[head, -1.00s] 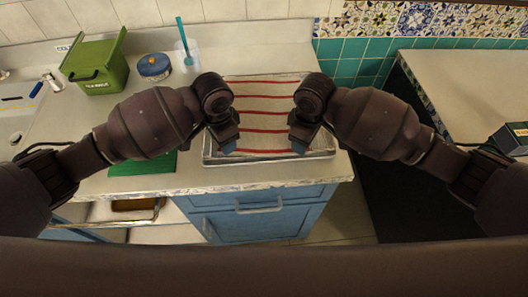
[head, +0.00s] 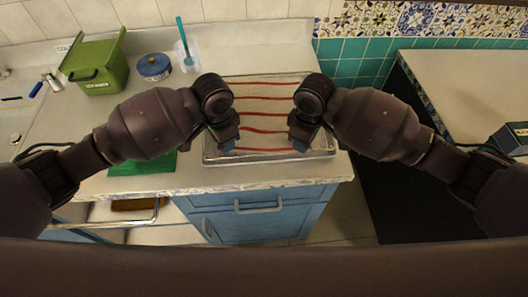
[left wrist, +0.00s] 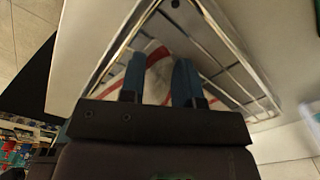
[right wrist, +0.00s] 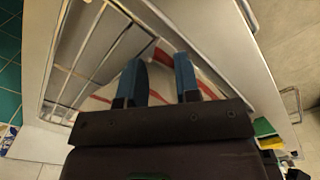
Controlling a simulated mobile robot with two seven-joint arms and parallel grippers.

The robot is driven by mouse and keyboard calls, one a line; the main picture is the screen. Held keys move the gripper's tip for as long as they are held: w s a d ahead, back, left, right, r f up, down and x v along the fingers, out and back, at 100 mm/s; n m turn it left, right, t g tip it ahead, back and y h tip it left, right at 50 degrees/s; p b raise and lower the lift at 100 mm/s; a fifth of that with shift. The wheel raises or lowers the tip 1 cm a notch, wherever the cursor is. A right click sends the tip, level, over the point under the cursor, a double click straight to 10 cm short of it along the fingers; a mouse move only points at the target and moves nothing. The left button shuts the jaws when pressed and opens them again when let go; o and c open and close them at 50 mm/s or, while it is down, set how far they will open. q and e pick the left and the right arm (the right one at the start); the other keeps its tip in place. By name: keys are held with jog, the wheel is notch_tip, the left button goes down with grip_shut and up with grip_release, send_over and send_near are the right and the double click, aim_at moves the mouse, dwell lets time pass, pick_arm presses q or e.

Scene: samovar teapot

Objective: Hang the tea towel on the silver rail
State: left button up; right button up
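The tea towel (head: 264,114), pale with red stripes, lies spread flat in a silver wire rack (head: 212,161) on the counter. My left gripper (head: 229,148) and right gripper (head: 299,148) point down at its near left and near right corners. In the left wrist view the fingers (left wrist: 158,80) stand apart, with towel cloth (left wrist: 157,62) showing between them. In the right wrist view the fingers (right wrist: 160,75) also stand apart over the towel (right wrist: 165,60). Fingertip contact with the cloth is unclear. A silver rail (head: 110,224) shows low at the left, below the counter's front edge.
A green bin (head: 97,68), a blue-lidded pot (head: 154,67) and a clear container (head: 186,58) stand behind on the left. A green mat (head: 143,165) lies left of the rack. Blue cabinet drawers (head: 262,222) are below. A dark gap separates the right counter (head: 465,85).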

pick_arm(q)
jog(key=shift+a+f, duration=0.1)
grip_shut()
pick_arm(e)
jog(key=shift+d+f, duration=0.1)
grip_shut()
